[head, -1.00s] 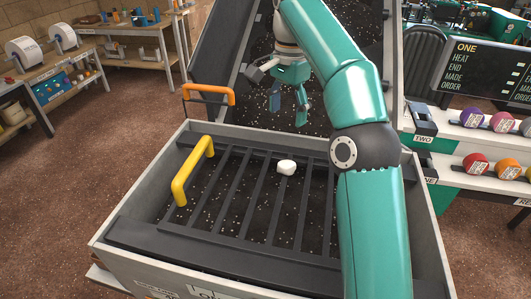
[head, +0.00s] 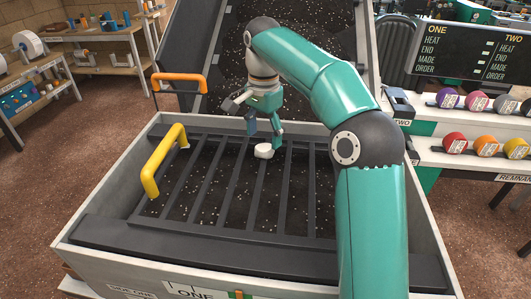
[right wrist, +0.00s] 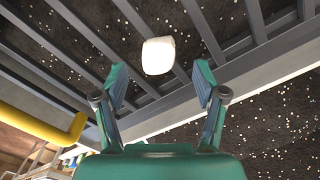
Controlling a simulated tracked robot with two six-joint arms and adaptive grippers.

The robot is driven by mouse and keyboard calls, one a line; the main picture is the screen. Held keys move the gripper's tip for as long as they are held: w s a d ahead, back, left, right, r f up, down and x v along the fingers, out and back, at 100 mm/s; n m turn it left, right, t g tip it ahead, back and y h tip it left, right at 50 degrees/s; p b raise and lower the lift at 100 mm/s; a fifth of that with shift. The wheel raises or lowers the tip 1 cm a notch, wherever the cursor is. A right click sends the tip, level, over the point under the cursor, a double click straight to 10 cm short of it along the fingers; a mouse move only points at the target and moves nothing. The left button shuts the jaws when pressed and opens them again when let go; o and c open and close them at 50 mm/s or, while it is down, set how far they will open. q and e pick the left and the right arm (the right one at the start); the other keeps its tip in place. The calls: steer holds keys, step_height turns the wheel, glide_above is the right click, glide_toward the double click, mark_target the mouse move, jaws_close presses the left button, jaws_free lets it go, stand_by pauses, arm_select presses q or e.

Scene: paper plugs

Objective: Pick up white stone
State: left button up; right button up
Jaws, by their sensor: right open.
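The white stone (head: 264,151) is a small rounded block on the dark slatted grate (head: 219,180) inside a large grey bin, near the grate's far side. It also shows in the right wrist view (right wrist: 158,55), beyond the fingertips. My right gripper (head: 264,130) is open and empty, close above the stone on its far side in the head view. In the right wrist view its two teal fingers (right wrist: 160,85) are spread, with the stone ahead of the gap between them. My left gripper is not in view.
A yellow handle (head: 163,160) stands at the left of the grate. An orange handle (head: 180,84) is at the far left. The pale bin walls (head: 100,200) surround the grate.

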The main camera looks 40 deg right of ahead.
mark_target(264, 145)
step_height(264, 145, down, 4)
steer(key=shift+f, duration=0.15)
steer(key=shift+c, duration=0.2)
steer(key=c, duration=1.2)
steer(key=shift+c, duration=0.2)
